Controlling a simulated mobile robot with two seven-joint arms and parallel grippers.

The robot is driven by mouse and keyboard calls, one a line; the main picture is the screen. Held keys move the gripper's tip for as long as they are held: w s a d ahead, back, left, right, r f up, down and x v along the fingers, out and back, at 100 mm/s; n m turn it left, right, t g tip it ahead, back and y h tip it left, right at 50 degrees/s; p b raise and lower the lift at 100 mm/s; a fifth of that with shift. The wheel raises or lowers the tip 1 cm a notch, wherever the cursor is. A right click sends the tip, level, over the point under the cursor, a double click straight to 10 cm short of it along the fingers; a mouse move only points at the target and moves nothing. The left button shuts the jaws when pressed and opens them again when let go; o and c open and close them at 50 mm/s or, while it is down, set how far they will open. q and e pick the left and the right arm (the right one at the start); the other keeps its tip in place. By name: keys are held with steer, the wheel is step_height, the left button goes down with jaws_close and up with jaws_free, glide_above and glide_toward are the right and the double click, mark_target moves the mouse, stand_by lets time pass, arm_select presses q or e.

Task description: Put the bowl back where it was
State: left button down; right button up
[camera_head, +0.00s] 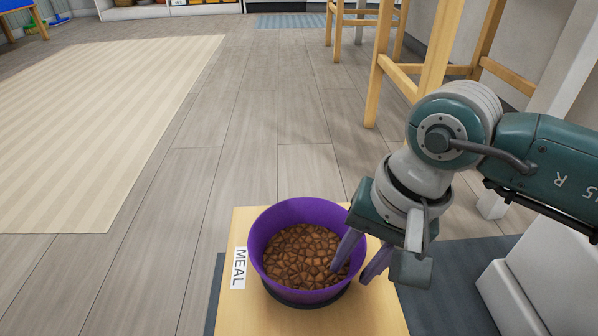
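The purple bowl (262,262), full of brown chunky kibble (300,258), is upright over a light wooden board (245,318) at the bottom centre. It appears to rest on the board, with a dark base at its front. A white label reading MEAL (239,268) is on the board left of the bowl. My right gripper (352,274) straddles the bowl's right rim, one finger inside over the kibble and one outside. A gap shows between its fingers, so it looks open. My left gripper is not in view.
A dark mat (455,285) lies under the board. A white block-like object (520,298) stands at the lower right. Wooden chair or stool legs (374,95) stand at the upper right. A beige striped rug (95,120) lies left, with open wooden floor between.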

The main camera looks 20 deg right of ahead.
steer(key=p+v, duration=0.8)
steer(key=v, duration=0.4)
steer(key=a+r+m+t+y, duration=0.4)
steer(key=a+r+m+y, duration=0.55)
steer(key=a, duration=0.75)
steer(key=w+d+r+m+t+y, duration=0.2)
steer(key=w+r+m+t+y, duration=0.15)
steer(key=r+m+t, duration=0.7)
steer(key=w+d+r+m+t+h, duration=0.3)
steer(key=d+r+m+h, duration=0.25)
steer(key=m, duration=0.65)
steer(key=s+d+f+m+g+h, duration=0.25)
steer(key=d+f+m+h, duration=0.4)
steer(key=m, duration=0.45)
steer(key=s+d+f+m+g+h, duration=0.2)
steer(key=d+f+m+g+h, duration=0.35)
steer(key=m, duration=0.55)
steer(key=s+a+f+m+g+y, duration=0.1)
steer(key=s+f+m+g, duration=0.2)
steer(key=s, duration=0.4)
steer(key=s+a+f+m+g+y, duration=0.1)
steer(key=s+f+m+g, duration=0.3)
steer(key=s+f, duration=0.3)
steer(key=shift+s+f+m+y, duration=0.15)
steer(key=shift+s+m+y, duration=0.2)
steer(key=shift+s+m, duration=0.4)
